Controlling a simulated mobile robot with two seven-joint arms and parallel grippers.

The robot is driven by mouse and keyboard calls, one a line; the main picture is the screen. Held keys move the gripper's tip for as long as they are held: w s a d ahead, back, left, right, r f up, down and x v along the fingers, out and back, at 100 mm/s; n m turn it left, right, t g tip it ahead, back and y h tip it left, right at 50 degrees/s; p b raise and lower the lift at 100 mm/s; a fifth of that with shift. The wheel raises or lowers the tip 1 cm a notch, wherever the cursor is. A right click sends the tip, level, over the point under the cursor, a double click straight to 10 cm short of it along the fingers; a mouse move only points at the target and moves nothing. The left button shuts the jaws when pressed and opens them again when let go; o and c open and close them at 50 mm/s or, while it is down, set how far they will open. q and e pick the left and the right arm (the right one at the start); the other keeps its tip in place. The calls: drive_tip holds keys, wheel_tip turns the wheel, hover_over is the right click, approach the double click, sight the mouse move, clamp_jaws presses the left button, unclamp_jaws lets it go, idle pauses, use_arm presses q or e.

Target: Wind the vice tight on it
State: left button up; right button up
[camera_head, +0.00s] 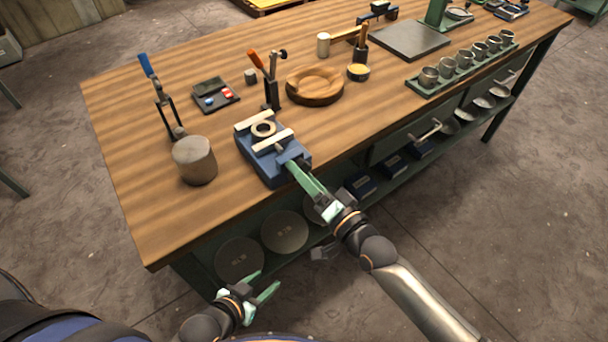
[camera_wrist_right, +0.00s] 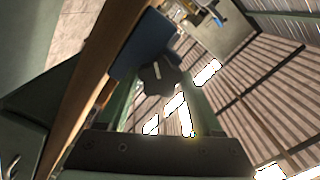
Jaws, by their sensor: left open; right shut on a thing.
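The blue vice (camera_head: 262,165) stands at the bench's front edge, its two pale jaws lying across its top. A small ring-shaped piece (camera_head: 263,129) sits between the jaws; I cannot tell whether both jaws touch it. My right gripper (camera_head: 293,168) reaches the front of the vice, with its green fingers shut on the vice's dark knob (camera_wrist_right: 160,88). In the right wrist view the knob lies between the fingers, with the blue vice body (camera_wrist_right: 143,45) behind it. In the head view the knob is mostly hidden. My left gripper (camera_head: 266,284) is open and empty, low in front of the bench.
A grey-brown cylindrical block (camera_head: 195,161) stands left of the vice. A wooden bowl (camera_head: 314,86), an upright tool holder (camera_head: 271,90) and a small dark tray (camera_head: 215,96) are behind it. A rack of metal cups (camera_head: 462,64) is at the right. The bench's front right top is clear.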

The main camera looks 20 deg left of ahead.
idle(0.4)
drive_tip(key=o, duration=1.4)
drive_tip(key=v, duration=1.2)
drive_tip(key=shift+s+d+b, duration=0.2)
drive_tip(key=shift+b, duration=0.15)
drive_tip(key=s+d+f+n+h, duration=0.1)
drive_tip(key=s+d+f+h, duration=0.2)
drive_tip(key=d+f, duration=0.3)
drive_tip(key=s+d+f+n+g+h, duration=0.1)
drive_tip(key=s+d+f+h, duration=0.2)
drive_tip(key=d+f+h, duration=0.2)
drive_tip(key=s+d+f+n+h, duration=0.1)
drive_tip(key=s+d+f+h, duration=0.3)
drive_tip(key=d+f, duration=0.4)
drive_tip(key=shift+f+g, duration=0.4)
drive_tip(key=shift+f, duration=0.4)
